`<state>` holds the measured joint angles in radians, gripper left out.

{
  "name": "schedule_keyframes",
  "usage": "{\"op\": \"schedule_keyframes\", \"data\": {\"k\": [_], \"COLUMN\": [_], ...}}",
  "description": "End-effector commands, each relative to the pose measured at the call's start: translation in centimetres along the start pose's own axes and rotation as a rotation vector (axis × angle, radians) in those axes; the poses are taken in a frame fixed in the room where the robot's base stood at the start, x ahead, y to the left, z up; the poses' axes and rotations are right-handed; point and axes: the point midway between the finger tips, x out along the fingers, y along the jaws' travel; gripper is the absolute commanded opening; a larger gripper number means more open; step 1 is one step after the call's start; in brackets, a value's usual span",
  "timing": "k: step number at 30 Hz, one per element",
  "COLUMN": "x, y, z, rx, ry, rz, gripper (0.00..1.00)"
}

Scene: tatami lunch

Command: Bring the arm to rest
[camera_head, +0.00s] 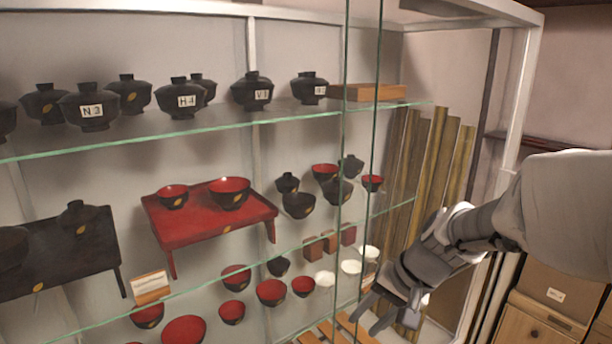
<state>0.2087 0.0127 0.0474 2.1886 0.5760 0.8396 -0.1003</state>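My arm comes in from the right edge and reaches down and left in front of the glass cabinet (250,118). My gripper (366,322) is at the lower right of the view, with its fingers pointing down and left. The fingers are spread apart, and no object shows between them. Whether the gripper touches the glass is hard to tell from this one view.
Glass shelves hold lidded black bowls (92,107), a red low table (208,213) with two bowls, and a black tray table (50,255). Bamboo-like poles (440,155) stand at the cabinet's right end. Wooden drawers (535,325) are at the lower right.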

Motion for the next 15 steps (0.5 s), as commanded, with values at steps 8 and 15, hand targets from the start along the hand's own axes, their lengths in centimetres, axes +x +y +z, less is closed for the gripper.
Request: {"op": "schedule_keyframes", "data": {"k": [8,15], "x": [-7.0,-11.6], "y": [-0.1,1.3], "z": [5.5,9.4], "rx": [-0.228,-0.393], "ry": [0.107,0.215], "rz": [0.122,0.226], "gripper": [0.38,0.38]}}
